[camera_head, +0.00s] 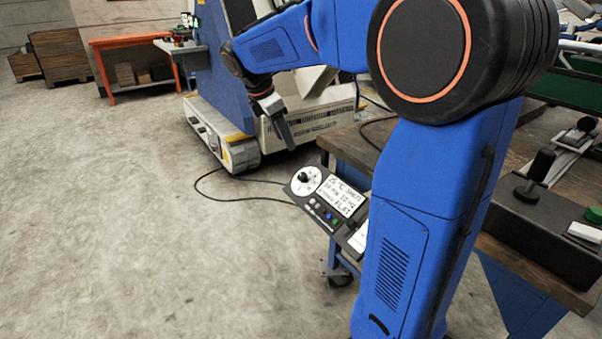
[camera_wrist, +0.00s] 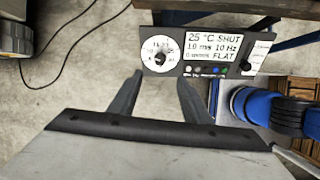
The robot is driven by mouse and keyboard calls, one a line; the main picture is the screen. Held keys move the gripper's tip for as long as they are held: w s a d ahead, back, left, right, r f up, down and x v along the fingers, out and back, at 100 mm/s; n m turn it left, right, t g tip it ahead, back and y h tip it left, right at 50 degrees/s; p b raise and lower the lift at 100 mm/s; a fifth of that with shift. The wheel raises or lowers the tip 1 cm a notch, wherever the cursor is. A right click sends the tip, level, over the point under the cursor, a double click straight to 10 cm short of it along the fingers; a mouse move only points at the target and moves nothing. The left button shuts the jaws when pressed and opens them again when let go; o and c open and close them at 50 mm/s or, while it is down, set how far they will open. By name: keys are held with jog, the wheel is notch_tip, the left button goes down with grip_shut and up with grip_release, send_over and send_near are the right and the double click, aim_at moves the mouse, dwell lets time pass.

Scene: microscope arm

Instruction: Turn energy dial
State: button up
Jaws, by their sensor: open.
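The control panel (camera_head: 327,200) is a dark box at the near edge of the workbench. Its energy dial, a dark knob on a round white scale (camera_head: 305,180), is at the panel's left. The dial also shows in the wrist view (camera_wrist: 161,56). A white display (camera_wrist: 216,48) right of it reads 25 °C, SHUT, 10 Hz and FLAT. My gripper (camera_head: 285,138) hangs above and behind the panel in the head view. In the wrist view its two fingers (camera_wrist: 158,82) are spread and empty, below the dial in the picture and apart from it.
Small coloured buttons (camera_wrist: 205,71) sit under the display, and a dark lever (camera_wrist: 248,62) stands at its right. A cable (camera_head: 235,198) runs over the floor to a large white and blue machine (camera_head: 302,115). The floor at left is clear.

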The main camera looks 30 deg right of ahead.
aim_at(302, 174)
jog(key=x, duration=1.6)
jog(key=shift+f, duration=0.1)
jog(key=c, duration=1)
